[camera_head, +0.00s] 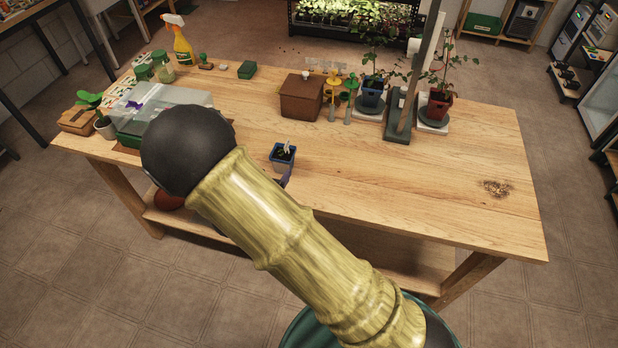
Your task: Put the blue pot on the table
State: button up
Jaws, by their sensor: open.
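A small blue pot (283,157) with dark soil and a pale upright marker or sprout appears upright on the wooden table (430,170), near its front edge, just right of my arm. Another blue pot (371,93), with a leafy plant, stands on a grey base at the back of the table. A small purple piece at the near side of the front pot looks like the tip of my gripper (286,178). The rest of my gripper is hidden behind my arm. It is open; whether it touches the pot cannot be told.
A clear-lidded propagator (160,105) stands left of my arm. A brown box (301,97), yellow-topped tools and a red pot (438,104) with a plant stand at the back, beside a dark post. Spilled soil (496,188) lies at right. The table's right-centre is mostly free.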

jog(key=shift+d, duration=0.1)
jog(key=s+d+r+n+g+y, duration=0.1)
jog(key=d+r+g+y, duration=0.35)
jog(key=d, duration=0.35)
jog(key=s+d+r+n+g, duration=0.1)
jog(key=s+d+r+g, duration=0.1)
jog(key=s+d, duration=0.4)
jog(key=s+d+r+n+g, duration=0.2)
jog(key=s+d+r+g, duration=0.1)
jog(key=s+d, duration=0.4)
jog(key=s, duration=0.3)
jog(key=shift+d+g, duration=0.2)
jog(key=shift+g, duration=0.15)
